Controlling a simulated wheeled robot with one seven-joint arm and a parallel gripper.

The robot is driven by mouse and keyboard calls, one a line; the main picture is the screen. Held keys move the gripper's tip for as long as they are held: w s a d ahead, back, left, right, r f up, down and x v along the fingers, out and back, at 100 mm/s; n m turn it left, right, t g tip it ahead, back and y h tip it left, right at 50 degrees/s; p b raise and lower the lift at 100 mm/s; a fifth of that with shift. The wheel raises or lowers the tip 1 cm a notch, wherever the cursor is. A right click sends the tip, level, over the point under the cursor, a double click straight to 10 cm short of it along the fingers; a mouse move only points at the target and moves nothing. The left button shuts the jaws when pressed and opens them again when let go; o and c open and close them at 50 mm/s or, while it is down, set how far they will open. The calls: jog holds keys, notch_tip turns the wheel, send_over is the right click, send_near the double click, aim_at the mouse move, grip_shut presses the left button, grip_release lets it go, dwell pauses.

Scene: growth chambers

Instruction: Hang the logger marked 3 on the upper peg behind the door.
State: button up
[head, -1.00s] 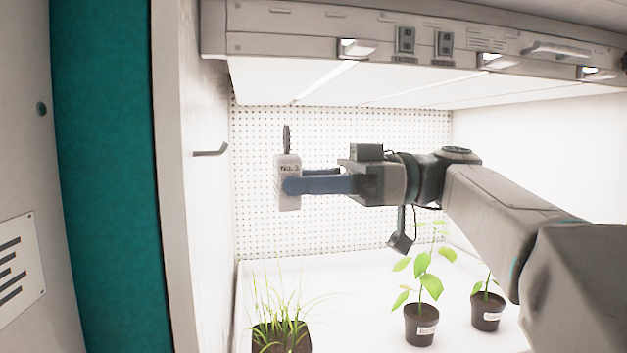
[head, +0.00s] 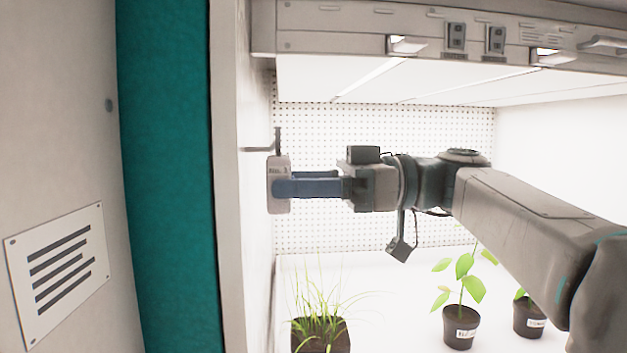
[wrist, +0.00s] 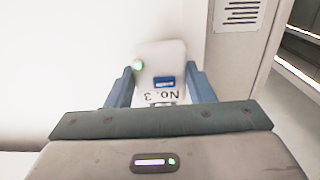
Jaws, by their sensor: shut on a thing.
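The logger marked 3 (head: 279,203) is a pale box with a dark hanging loop (head: 278,139) on top. My gripper (head: 283,187) is shut on it from the right and holds it upright. In the wrist view the logger (wrist: 165,58) sits between the two blue fingers, its "No. 3" label upside down. A dark peg (head: 257,149) sticks out from the inner side wall at the left. The loop overlaps the peg's tip in the head view; I cannot tell whether it is around the peg or only in front of or behind it. No second peg shows.
A perforated back panel (head: 400,225) stands behind the arm. A grass pot (head: 322,338) and two leafy pots (head: 461,327) stand on the white floor below. The chamber's front edge (head: 232,200) and teal door seal (head: 165,200) are close at the left.

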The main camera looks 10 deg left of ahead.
jog(key=shift+s+a+f+b, duration=0.2)
jog(key=shift+a+f+b, duration=0.1)
jog(key=shift+a+b, duration=0.25)
jog(key=shift+s+a+f+b, duration=0.15)
jog(key=shift+a+f+b, duration=0.15)
jog(key=shift+a+b, duration=0.25)
jog(key=shift+w+d, duration=0.25)
jog(key=shift+d, duration=0.05)
jog(key=shift+s+a, duration=0.1)
jog(key=shift+s, duration=0.05)
jog(key=o, duration=1.1)
jog(key=shift+c, duration=0.2)
